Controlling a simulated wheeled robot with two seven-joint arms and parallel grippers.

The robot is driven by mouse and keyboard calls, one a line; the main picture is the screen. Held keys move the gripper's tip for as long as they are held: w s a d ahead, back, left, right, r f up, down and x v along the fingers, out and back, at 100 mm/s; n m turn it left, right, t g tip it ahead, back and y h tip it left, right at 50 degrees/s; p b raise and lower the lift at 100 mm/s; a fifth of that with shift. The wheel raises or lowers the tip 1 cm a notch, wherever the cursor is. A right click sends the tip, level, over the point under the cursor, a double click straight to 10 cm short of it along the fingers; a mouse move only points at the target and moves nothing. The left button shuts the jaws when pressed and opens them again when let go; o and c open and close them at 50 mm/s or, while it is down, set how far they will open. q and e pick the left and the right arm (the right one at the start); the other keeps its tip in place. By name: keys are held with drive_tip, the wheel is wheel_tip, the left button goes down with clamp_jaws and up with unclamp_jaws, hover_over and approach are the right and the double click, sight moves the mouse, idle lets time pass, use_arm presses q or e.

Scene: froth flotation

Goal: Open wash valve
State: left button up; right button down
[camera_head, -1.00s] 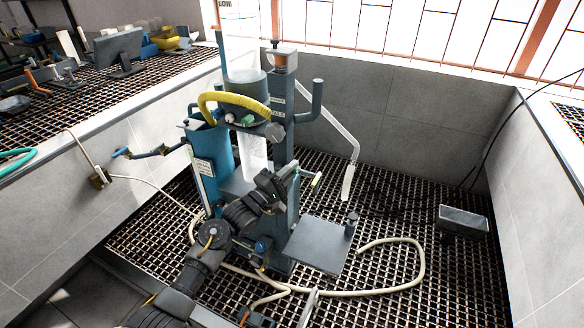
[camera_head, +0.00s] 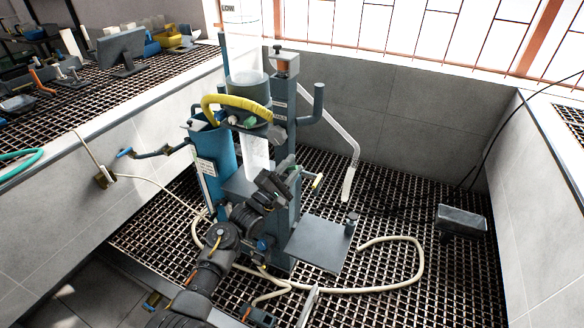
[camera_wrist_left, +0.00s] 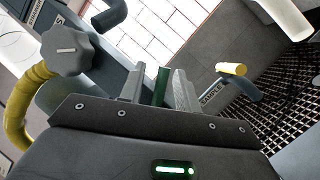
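The flotation rig (camera_head: 285,210) stands on the grating, with a blue tank (camera_head: 221,150), a yellow hose (camera_head: 238,100) and a grey lobed knob (camera_head: 277,134). The knob (camera_wrist_left: 72,50) is at upper left in the left wrist view. I cannot tell for sure which fitting is the wash valve. My left gripper (camera_head: 284,184) is in front of the rig column, below the knob. In the left wrist view its fingers (camera_wrist_left: 160,90) are apart, with a dark green bar (camera_wrist_left: 162,85) showing in the gap. I cannot tell whether they touch it. My right gripper is not in view.
A flat plate (camera_head: 318,243) juts from the rig. A pale hose (camera_head: 405,280) loops on the grating. A blue-handled wall tap (camera_head: 125,153) is at left. Tiled walls enclose the bay.

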use_arm(q)
drive_tip(key=v, duration=1.1)
